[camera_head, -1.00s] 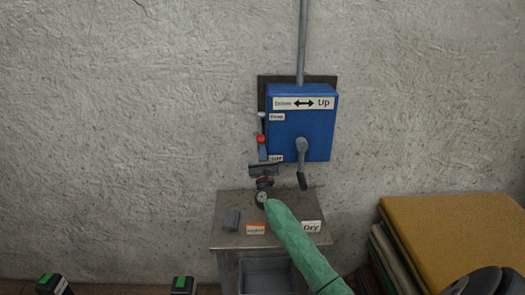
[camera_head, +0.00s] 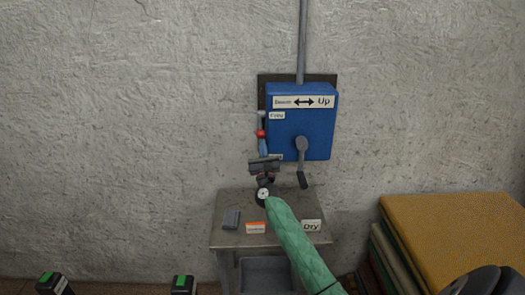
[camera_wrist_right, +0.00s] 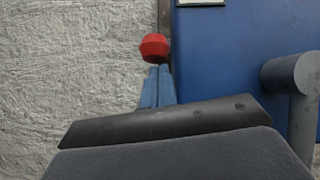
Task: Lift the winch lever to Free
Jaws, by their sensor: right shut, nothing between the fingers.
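The winch is a blue box (camera_head: 318,130) on the wall. Its lever has a red knob (camera_head: 260,133) and a blue shaft at the box's left edge. The knob stands below the Free label (camera_head: 277,115). The knob also shows in the wrist view (camera_wrist_right: 154,47), above the blue shaft (camera_wrist_right: 158,88). My right gripper (camera_head: 264,162) is shut and empty, just under the shaft. Its dark fingers (camera_wrist_right: 165,122) cover the shaft's lower end in the wrist view, so contact is hard to tell. The lower label is partly hidden. My left gripper is not in view.
A grey crank (camera_head: 302,160) hangs on the box front, right of my gripper. A small metal table (camera_head: 275,238) with a Dry label (camera_head: 311,226) stands below. Folded rugs (camera_head: 455,235) are stacked at right. The wall left of the box is clear.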

